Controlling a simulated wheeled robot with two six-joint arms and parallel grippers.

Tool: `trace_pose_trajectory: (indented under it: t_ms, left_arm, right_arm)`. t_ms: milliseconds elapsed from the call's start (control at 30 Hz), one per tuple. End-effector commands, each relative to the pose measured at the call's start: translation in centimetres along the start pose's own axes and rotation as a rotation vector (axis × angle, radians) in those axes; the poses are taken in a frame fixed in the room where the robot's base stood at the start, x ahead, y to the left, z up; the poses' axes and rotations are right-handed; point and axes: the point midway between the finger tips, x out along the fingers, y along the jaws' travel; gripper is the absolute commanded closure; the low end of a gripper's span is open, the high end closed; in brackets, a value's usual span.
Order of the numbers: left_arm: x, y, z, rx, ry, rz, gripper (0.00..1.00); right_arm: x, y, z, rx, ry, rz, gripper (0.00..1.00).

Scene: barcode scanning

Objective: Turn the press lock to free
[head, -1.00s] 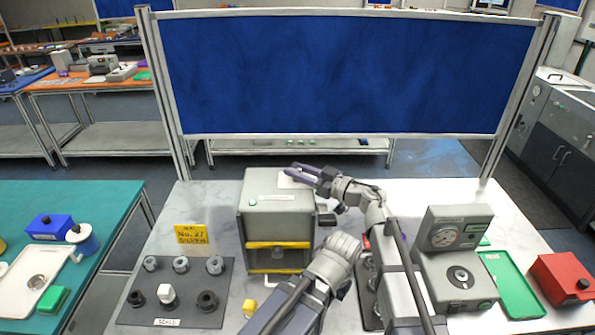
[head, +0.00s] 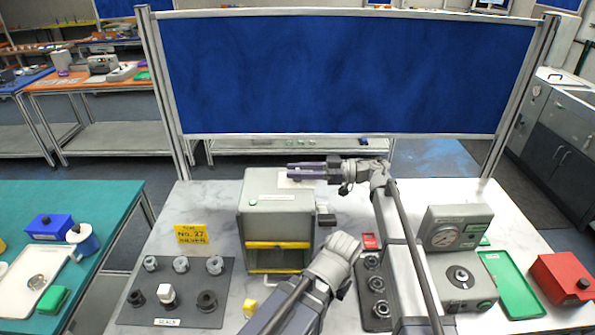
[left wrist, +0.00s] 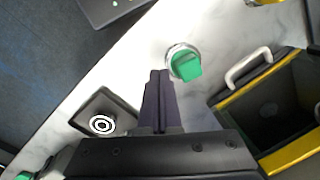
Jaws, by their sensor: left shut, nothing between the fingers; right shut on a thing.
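The green knob (left wrist: 187,66) sits on a round silver base on the marble top in the left wrist view, next to the yellow-edged press opening. The grey press (head: 275,213) with its yellow-barred front stands mid-table in the head view; the knob is not visible there. My left gripper (left wrist: 160,75) is shut and empty, its tips just beside the knob with a small gap. In the head view my left wrist hides its fingers. My right gripper (head: 290,172) is shut behind the press top, fingers pointing left; what it holds cannot be made out.
A seal mat (head: 225,290) lies left of the press, a yellow card (head: 191,238) behind it. A grey gauge unit (head: 455,230), a green tray (head: 512,285) and a red box (head: 562,278) stand right. A black target plate (left wrist: 88,108) lies left of the left fingers.

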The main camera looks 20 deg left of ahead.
Motion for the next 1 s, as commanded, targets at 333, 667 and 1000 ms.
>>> trace_pose_trajectory:
  t_ms: [333, 667, 1000]
  left_arm:
    - [0.0, 0.0, 0.0, 0.0, 0.0, 0.0, 1.0]
    - [0.0, 0.0, 0.0, 0.0, 0.0, 0.0, 1.0]
    - [0.0, 0.0, 0.0, 0.0, 0.0, 0.0, 1.0]
  right_arm:
    - [0.01, 0.0, 0.0, 0.0, 0.0, -0.04, 1.0]
    - [0.02, -0.02, 0.0, 0.0, 0.0, -0.04, 0.59]
    - [0.03, -0.01, 0.0, 0.0, 0.0, -0.039, 0.36]
